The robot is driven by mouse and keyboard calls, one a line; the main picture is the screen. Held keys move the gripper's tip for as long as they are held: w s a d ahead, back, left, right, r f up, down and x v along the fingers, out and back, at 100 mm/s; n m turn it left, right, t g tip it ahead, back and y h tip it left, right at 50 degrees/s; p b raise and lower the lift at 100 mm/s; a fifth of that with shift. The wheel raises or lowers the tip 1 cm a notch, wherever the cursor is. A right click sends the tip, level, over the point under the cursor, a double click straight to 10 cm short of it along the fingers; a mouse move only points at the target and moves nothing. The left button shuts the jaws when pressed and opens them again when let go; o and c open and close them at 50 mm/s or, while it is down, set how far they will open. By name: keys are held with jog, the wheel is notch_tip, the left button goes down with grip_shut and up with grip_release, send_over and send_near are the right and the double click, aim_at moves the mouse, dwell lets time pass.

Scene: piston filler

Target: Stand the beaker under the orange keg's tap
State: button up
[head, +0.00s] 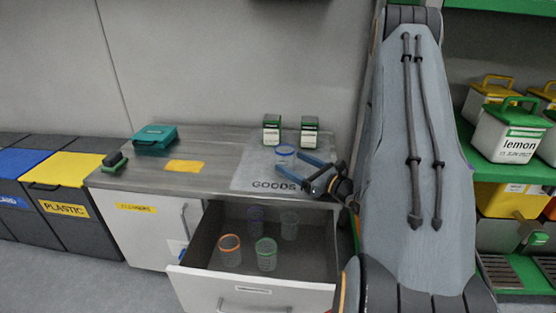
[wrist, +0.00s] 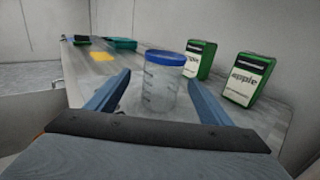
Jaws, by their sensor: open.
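A clear beaker with a blue rim (head: 285,155) stands upright on the grey goods mat (head: 240,181) on the counter. My gripper (head: 290,164) is open beside it, low over the mat. In the wrist view the beaker (wrist: 160,92) stands between the two blue fingers, with a gap visible on both sides. Three or more other beakers stand in the open drawer, among them an orange-rimmed one (head: 230,249) and a green-rimmed one (head: 267,254). A yellow-orange container (head: 497,200) shows on the right shelf, partly behind my arm. I cannot tell whether it is the orange keg.
Two green-and-white apple boxes (head: 272,130) stand behind the beaker. A teal box (head: 155,138) and a yellow card (head: 185,166) lie further left. The open drawer (head: 245,287) juts out below the counter. A lemon canister (head: 505,135) stands on the right shelf.

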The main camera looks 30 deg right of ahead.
aim_at(292, 161)
jog(key=shift+w+d, duration=0.2)
jog(key=shift+w, duration=0.5)
jog(key=shift+a+x, duration=0.25)
jog(key=shift+x, duration=0.95)
jog(key=x, duration=0.4)
jog(key=shift+w+b, duration=0.3)
jog(key=c, duration=1.2)
